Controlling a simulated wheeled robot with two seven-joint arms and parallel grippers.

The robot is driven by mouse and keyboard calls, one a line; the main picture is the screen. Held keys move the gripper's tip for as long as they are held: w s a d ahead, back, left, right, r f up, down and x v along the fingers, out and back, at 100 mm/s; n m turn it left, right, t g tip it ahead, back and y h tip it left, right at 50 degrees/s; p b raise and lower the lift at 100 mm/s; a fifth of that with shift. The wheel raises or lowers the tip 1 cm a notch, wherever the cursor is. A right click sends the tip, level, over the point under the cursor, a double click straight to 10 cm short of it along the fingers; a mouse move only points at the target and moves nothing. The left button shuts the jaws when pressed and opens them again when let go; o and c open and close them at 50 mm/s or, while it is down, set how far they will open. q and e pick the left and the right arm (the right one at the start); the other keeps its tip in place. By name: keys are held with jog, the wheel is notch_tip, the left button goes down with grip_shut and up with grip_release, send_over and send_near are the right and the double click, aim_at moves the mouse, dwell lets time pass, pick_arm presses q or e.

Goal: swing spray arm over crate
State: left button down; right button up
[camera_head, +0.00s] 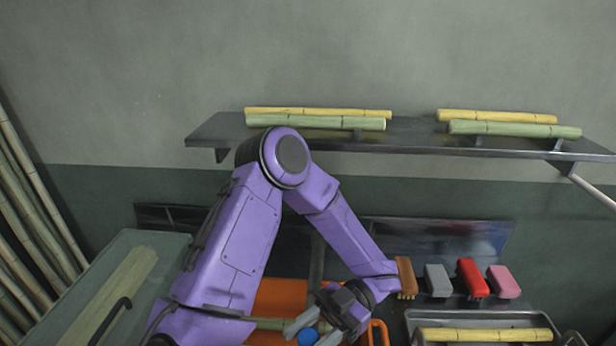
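An orange crate (281,296) stands at the bottom centre, partly hidden by my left arm; a green cane piece (272,323) shows at it. A grey upright pipe (317,258) rises behind the crate; I cannot tell whether it belongs to the spray arm. My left gripper (310,333) points down to the left at the bottom edge. Its two grey fingers are apart, with a round blue knob (307,337) between or below them; I cannot tell whether they touch it. My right gripper is out of view.
Brown (405,277), grey (438,281), red (471,278) and pink (504,282) brushes stand at the right. Below them is a metal tray (420,318) with a yellow cane. A wall shelf (412,136) holds canes above. A bench (70,300) with a black handle (110,321) is left.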

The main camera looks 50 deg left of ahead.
pick_arm(q)
jog(key=c, duration=0.7)
grip_release()
jog(key=shift+w, duration=0.4)
jog(key=w+p, duration=0.2)
jog(key=w, duration=0.1)
jog(key=w+p, duration=0.1)
jog(key=w, duration=0.2)
jog(key=shift+w+a+p, duration=0.2)
jog(key=shift+w+p, duration=0.15)
jog(key=shift+p, duration=0.05)
